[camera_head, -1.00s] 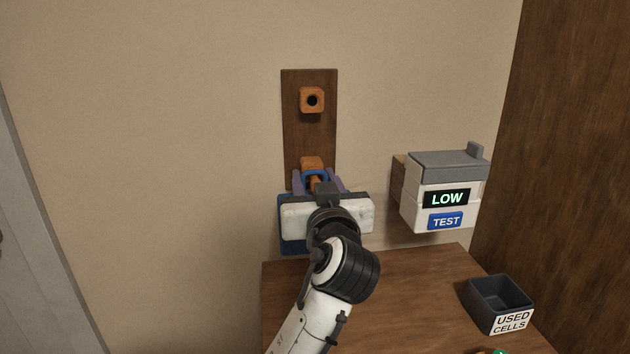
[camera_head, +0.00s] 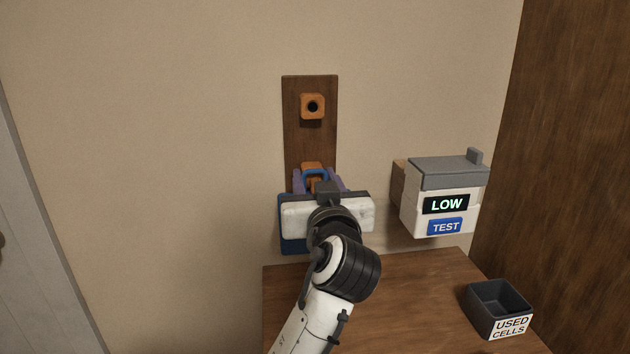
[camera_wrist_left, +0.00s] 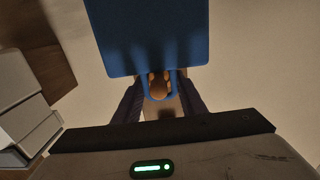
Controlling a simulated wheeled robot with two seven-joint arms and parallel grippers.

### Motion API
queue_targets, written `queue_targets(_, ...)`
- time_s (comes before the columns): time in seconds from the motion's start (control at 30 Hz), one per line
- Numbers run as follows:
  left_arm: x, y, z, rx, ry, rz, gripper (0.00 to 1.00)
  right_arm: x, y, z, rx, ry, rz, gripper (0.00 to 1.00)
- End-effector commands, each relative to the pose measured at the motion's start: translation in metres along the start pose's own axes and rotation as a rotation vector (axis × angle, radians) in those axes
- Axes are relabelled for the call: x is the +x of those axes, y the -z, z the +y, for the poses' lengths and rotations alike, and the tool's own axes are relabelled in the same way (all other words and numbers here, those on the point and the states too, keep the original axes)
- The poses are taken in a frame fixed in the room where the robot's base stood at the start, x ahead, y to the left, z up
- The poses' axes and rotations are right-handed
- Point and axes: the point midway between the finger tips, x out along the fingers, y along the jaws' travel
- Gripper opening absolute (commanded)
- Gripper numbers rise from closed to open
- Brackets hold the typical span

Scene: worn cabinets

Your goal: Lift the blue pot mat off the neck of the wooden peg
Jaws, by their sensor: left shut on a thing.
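The blue pot mat (camera_head: 291,238) hangs flat near the wall, mostly hidden behind my left gripper in the head view. Its blue loop (camera_head: 316,172) crosses in front of the lower orange wooden peg (camera_head: 310,165) on the dark board. My left gripper (camera_head: 319,182) is shut on the mat at its loop end. The left wrist view shows the mat (camera_wrist_left: 147,35) and its loop (camera_wrist_left: 161,97) between my fingers (camera_wrist_left: 160,98). The peg (camera_wrist_left: 157,84) shows inside the loop there, so the loop still surrounds it. My right gripper is not in view.
An upper orange peg (camera_head: 312,106) sits above on the brown board (camera_head: 296,130). A white and grey tester box (camera_head: 440,200) reading LOW is on the wall to the right. A dark used-cells bin (camera_head: 497,308) stands on the wooden counter (camera_head: 410,300).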

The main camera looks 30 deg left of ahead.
Motion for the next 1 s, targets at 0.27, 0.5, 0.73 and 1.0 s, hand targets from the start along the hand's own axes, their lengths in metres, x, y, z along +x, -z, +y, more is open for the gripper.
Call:
queue_targets(0.27,-0.001,0.0,0.0,-0.001,-0.001,0.001,0.02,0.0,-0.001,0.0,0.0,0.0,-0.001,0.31)
queue_targets(0.5,-0.011,0.001,0.001,-0.001,-0.003,0.002,0.02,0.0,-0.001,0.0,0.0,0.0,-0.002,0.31)
queue_targets(0.73,-0.02,0.002,0.001,0.0,-0.002,0.001,0.02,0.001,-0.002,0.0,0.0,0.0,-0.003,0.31)
queue_targets(1.0,-0.03,0.003,0.001,-0.001,-0.001,0.001,0.02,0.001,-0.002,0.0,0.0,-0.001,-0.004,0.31)
